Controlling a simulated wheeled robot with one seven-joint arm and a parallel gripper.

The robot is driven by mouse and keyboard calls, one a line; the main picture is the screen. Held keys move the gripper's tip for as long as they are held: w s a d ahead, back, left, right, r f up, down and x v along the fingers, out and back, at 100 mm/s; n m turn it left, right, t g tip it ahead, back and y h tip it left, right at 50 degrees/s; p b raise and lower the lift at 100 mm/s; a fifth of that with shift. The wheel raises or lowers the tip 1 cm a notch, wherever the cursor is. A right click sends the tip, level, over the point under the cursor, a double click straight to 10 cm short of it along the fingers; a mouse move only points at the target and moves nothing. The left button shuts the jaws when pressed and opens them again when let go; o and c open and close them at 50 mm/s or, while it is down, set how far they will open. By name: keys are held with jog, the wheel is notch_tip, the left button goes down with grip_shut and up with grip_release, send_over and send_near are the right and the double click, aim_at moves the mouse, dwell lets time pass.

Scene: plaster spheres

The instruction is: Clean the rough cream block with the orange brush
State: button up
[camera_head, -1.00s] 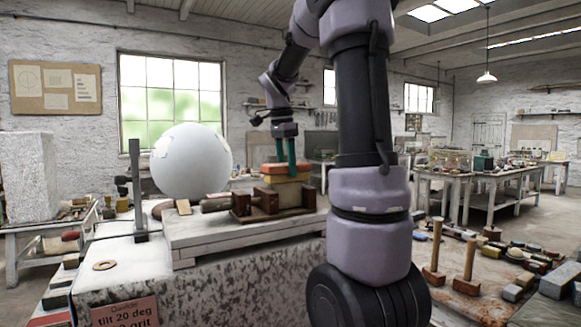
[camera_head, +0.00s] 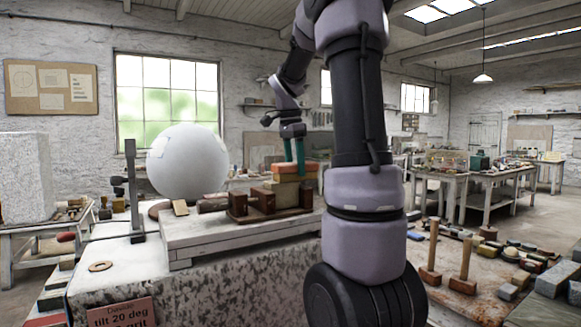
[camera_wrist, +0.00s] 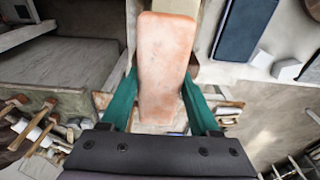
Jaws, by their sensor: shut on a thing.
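The orange brush (camera_head: 302,168) is a small orange block between my gripper's teal fingers. My gripper (camera_head: 294,160) is shut on it. In the wrist view the brush (camera_wrist: 166,68) is a long, worn pinkish-orange slab between the fingers (camera_wrist: 160,100). The cream block (camera_head: 290,188) lies under the brush, clamped in a wooden vise (camera_head: 264,203). The brush seems to touch its top, reaching past its right end. In the wrist view only a pale strip of what looks like the cream block (camera_wrist: 177,6) shows behind the brush.
The vise stands on a pale slab (camera_head: 200,236) on a speckled stone block (camera_head: 215,285). A large white sphere (camera_head: 186,165) and a dark upright post (camera_head: 135,192) are at the left. Wooden mallets (camera_head: 466,265) and several small blocks lie on a bench at the right.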

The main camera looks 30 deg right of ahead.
aim_at(285, 166)
jog(key=shift+d, duration=0.3)
jog(key=shift+a, duration=0.15)
jog(key=shift+s+a, duration=0.1)
jog(key=shift+a, duration=2)
jog(key=shift+d, duration=0.15)
jog(key=shift+d, duration=2.1)
